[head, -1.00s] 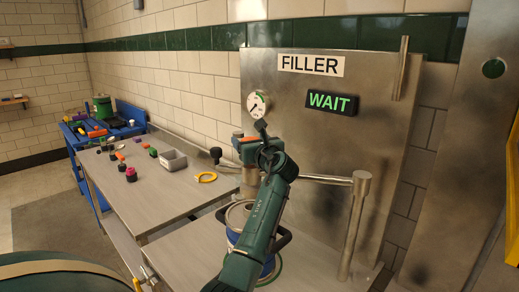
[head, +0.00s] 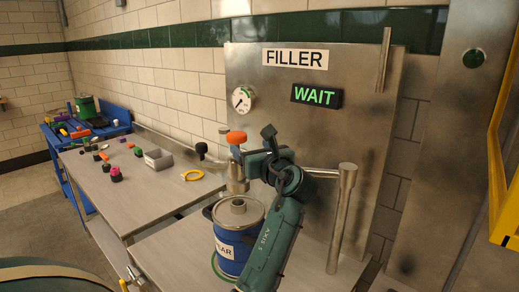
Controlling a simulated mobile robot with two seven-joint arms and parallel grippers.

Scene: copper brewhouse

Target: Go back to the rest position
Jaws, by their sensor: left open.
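My left gripper (head: 253,143) is open and holds nothing that I can see. It is raised in front of the steel filler panel (head: 310,130), close to the right of the orange-topped tap fitting (head: 237,138) and its metal nozzle (head: 238,180); I cannot tell whether they touch. A blue keg (head: 228,258) with a silver top and a partly hidden white label stands upright below the nozzle. My left arm covers the keg's right side. The display (head: 317,95) reads WAIT in green. My right gripper is out of view.
A steel rail with a thick post (head: 342,220) stands right of my arm. The left steel table (head: 140,205) carries a grey bin (head: 159,160), a yellow ring (head: 192,175) and several small parts. A blue bench (head: 65,135) is behind. The left table's near part is clear.

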